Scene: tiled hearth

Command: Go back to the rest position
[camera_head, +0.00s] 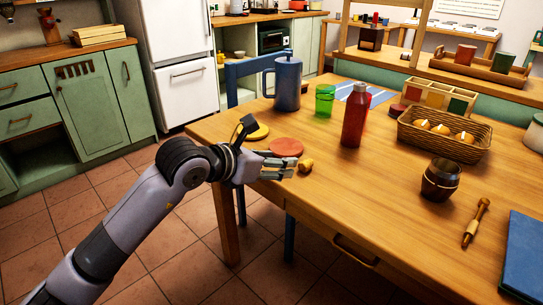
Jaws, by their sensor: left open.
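My left arm comes in from the left and reaches over the near left corner of the wooden table (365,205). My left gripper (292,168) is open at the table's edge, with its fingers pointing right. A small yellow-brown object (306,166) lies just beyond the fingertips; I cannot tell whether they touch it. A red-orange disc (286,147) lies just behind the fingers, and a yellow disc (259,132) lies behind the wrist, partly hidden. My right gripper is not in view.
A blue jug (288,82), a green cup (325,100) and a red bottle (355,115) stand behind the gripper. To the right are a wicker basket (443,142), a dark wooden cup (440,181) and a blue book (524,255). A blue chair (245,70) stands behind the table.

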